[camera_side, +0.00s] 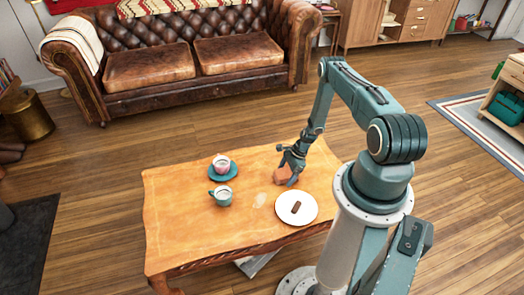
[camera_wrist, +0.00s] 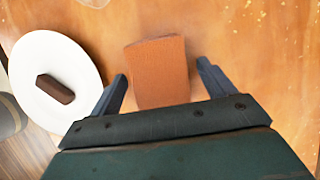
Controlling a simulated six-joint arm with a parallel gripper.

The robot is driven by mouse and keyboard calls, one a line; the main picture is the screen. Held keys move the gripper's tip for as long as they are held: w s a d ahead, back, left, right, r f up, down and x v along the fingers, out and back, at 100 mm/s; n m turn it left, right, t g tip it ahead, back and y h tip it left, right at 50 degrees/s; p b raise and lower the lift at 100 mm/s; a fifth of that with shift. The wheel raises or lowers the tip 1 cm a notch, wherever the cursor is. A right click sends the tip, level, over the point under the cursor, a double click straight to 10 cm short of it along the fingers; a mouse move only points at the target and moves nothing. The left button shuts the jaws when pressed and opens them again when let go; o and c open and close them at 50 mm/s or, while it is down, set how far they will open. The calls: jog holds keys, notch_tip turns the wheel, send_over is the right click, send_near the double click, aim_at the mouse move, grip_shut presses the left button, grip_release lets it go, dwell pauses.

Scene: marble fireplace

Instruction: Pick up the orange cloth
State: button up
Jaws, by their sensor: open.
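The orange cloth (camera_wrist: 158,72) looks like a small folded block and lies on the wooden table. In the wrist view it sits between and just beyond the two fingers of my gripper (camera_wrist: 160,88), which are spread apart with nothing held. In the side view the orange cloth (camera_side: 281,175) is partly hidden by my gripper (camera_side: 291,174), which reaches down right over it near the table's back right part. I cannot tell whether the fingers touch it.
A white plate (camera_side: 308,218) with a dark brown bar (camera_side: 296,207) lies close in front of the cloth. A cup on a teal saucer (camera_side: 213,176) and a teal cup (camera_side: 222,197) stand to the left. The table's (camera_side: 180,235) left part is clear.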

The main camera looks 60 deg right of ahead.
jog(key=shift+f, duration=0.25)
dwell(0.5)
jog(key=shift+c, duration=0.2)
jog(key=c, duration=1)
